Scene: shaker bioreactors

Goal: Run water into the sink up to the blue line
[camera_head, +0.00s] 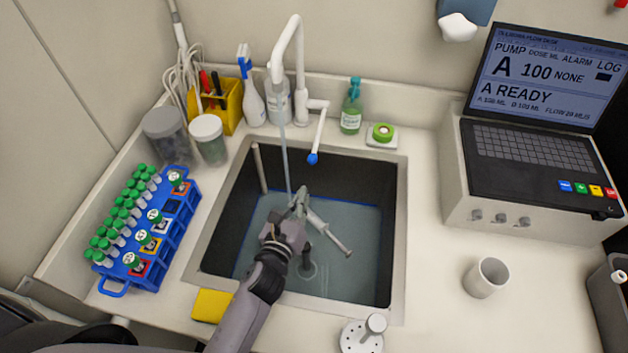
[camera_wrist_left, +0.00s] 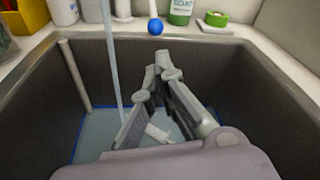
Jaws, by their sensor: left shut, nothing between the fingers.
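A thin stream of water (camera_head: 286,165) runs from the white faucet (camera_head: 299,62) into the dark sink (camera_head: 335,172). Clear water (camera_head: 345,268) covers the sink's bottom. The blue line (camera_head: 345,203) runs around the inner walls close to the water's edge; I cannot tell the exact gap. The faucet's lever has a blue tip (camera_head: 312,158), which also shows in the left wrist view (camera_wrist_left: 155,27). My left gripper (camera_head: 300,196) is shut and empty, held over the sink, below and apart from the lever tip. Its fingers (camera_wrist_left: 160,72) meet in the left wrist view. My right gripper is out of view.
A blue rack (camera_head: 170,232) of green-capped tubes stands left of the sink. A yellow sponge (camera_head: 211,305) and a white knobbed disc (camera_head: 362,337) lie at the front. A cup (camera_head: 486,278) and a pump console (camera_head: 530,190) stand right. A soap bottle (camera_head: 351,108) stands behind.

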